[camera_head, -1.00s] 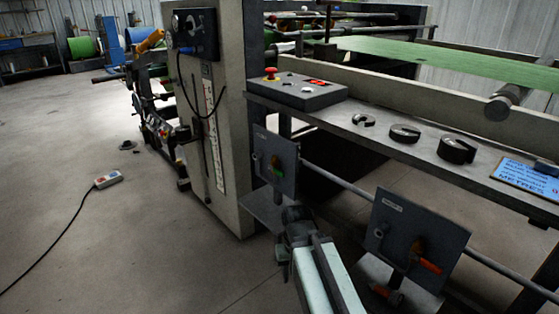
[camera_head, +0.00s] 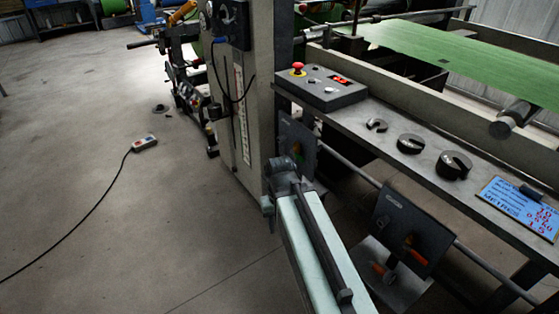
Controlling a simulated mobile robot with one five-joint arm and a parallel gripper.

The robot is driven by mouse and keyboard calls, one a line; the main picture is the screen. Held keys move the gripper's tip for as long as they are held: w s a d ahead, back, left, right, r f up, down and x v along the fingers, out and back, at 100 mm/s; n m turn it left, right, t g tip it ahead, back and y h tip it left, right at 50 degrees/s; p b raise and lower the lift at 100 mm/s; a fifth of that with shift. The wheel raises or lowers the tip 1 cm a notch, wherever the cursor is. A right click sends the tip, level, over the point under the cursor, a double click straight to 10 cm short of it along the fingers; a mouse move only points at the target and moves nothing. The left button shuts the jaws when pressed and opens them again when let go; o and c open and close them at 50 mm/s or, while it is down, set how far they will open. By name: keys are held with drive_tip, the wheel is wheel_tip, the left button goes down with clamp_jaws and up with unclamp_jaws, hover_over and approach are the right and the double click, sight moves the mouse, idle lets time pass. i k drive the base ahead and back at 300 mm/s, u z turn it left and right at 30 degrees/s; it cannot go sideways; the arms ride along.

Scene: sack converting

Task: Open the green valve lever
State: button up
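The left grey valve plate (camera_head: 301,136) hangs under the machine's shelf. A small green and orange patch, likely the green lever (camera_head: 297,150), shows on it just above my arm's end; its lower part is hidden and its angle is unclear. My arm reaches up from the bottom of the head view, its dark end (camera_head: 284,168) in front of the plate's lower left. My gripper's fingers cannot be made out, nor whether they touch the lever. A second dark plate (camera_head: 405,222) to the right carries an orange-red lever (camera_head: 415,256).
The shelf above holds a control box (camera_head: 322,88) with a red button, several dark round rings, and a blue sign (camera_head: 517,207). A rail (camera_head: 350,167) runs behind the plates. A pendant with a cable (camera_head: 144,142) lies on the open floor at left.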

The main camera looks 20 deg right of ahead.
sight(299, 158)
drive_tip(key=u, duration=1.1)
drive_tip(key=k, duration=0.85)
drive_tip(key=u, duration=0.7)
drive_tip(key=i, duration=1)
drive_tip(key=z, duration=0.05)
